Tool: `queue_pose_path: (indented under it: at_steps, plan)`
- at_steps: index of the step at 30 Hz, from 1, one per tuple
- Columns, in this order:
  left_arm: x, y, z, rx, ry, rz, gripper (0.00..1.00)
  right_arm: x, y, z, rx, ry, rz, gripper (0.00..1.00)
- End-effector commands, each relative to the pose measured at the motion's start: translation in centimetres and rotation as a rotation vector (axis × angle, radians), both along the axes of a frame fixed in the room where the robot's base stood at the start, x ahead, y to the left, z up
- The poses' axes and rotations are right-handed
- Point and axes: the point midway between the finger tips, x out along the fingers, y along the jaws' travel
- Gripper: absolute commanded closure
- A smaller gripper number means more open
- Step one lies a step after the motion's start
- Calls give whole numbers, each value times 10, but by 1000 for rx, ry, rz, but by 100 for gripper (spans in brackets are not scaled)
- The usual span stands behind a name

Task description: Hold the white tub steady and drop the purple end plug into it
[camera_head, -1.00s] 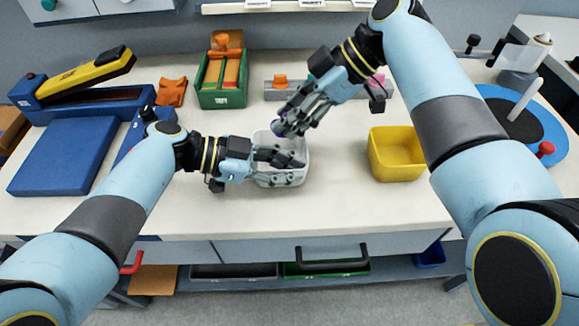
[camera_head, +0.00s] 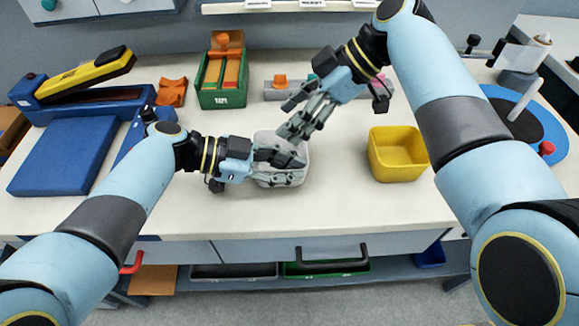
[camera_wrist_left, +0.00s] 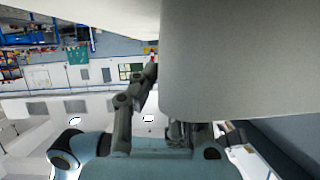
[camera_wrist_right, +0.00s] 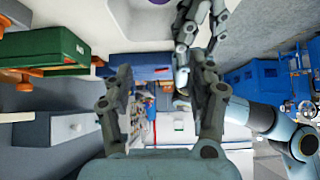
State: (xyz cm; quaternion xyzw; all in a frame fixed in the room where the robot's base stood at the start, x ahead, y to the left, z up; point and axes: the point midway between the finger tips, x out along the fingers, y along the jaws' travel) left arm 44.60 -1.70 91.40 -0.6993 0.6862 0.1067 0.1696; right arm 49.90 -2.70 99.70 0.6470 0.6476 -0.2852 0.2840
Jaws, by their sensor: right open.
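The white tub (camera_head: 303,172) stands on the worktop, partly hidden by both grippers. My left gripper (camera_head: 286,168) is shut on its near wall, one finger inside and one outside; the tub's wall (camera_wrist_left: 235,60) fills much of the left wrist view. My right gripper (camera_head: 300,124) is open and empty above the tub. In the right wrist view its spread fingers (camera_wrist_right: 162,90) have nothing between them. A bit of the purple end plug (camera_wrist_right: 159,2) shows at the top edge of that view, inside the tub. The plug is hidden in the head view.
A yellow bin (camera_head: 398,174) stands to the right of the tub. A green box (camera_head: 222,97) and an orange block (camera_head: 172,92) stand behind to the left. A grey holder (camera_head: 276,93) is behind the tub. The worktop in front of the bin is clear.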

Motion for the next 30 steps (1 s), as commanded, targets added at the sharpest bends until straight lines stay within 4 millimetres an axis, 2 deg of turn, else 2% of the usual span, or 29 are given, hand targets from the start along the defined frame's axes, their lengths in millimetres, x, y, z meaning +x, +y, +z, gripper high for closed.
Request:
queue_pose_path:
  at_steps: [9,15,20,27,30]
  plan:
    - [0,0,0,0,1,0,100,2,-47,50,-3,-6,-3,43]
    - [0,0,0,0,0,0,100,1,-69,74,-1,-3,-1,43]
    - [0,0,0,0,0,0,100,1,-75,82,-1,-1,0,43]
    - [0,0,0,0,0,0,100,0,-76,82,0,-1,0,43]
    - [0,0,0,0,0,0,86,0,-76,82,0,-1,0,43]
